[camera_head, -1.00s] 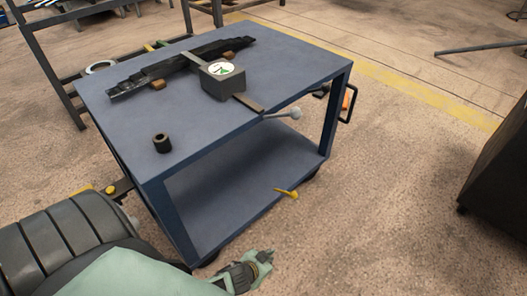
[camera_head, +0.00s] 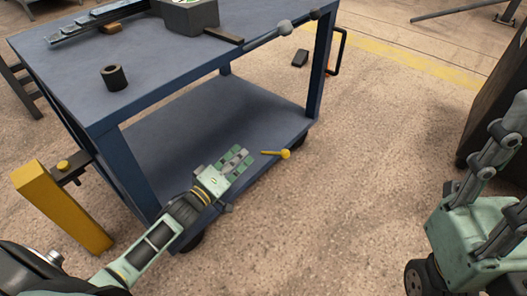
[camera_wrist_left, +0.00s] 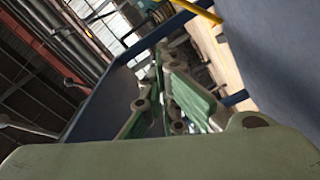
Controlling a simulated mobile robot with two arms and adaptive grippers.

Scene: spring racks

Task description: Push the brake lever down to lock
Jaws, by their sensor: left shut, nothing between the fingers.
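The brake lever (camera_head: 275,154) is a small yellow lever with a round knob. It sticks out to the right from the lower shelf edge of the blue cart (camera_head: 180,75), just above a wheel. My left gripper (camera_head: 246,154) is shut and empty, just left of the lever, with a small gap seeming to separate them. In the left wrist view the shut fingers (camera_wrist_left: 170,95) point up the picture, and a yellow bar (camera_wrist_left: 197,11), likely the lever, shows at the top. My right gripper (camera_head: 500,125) is partly in view at the right edge; its fingertips are unclear.
A yellow post (camera_head: 62,207) stands at left. A dark cabinet (camera_head: 498,115) stands at right.

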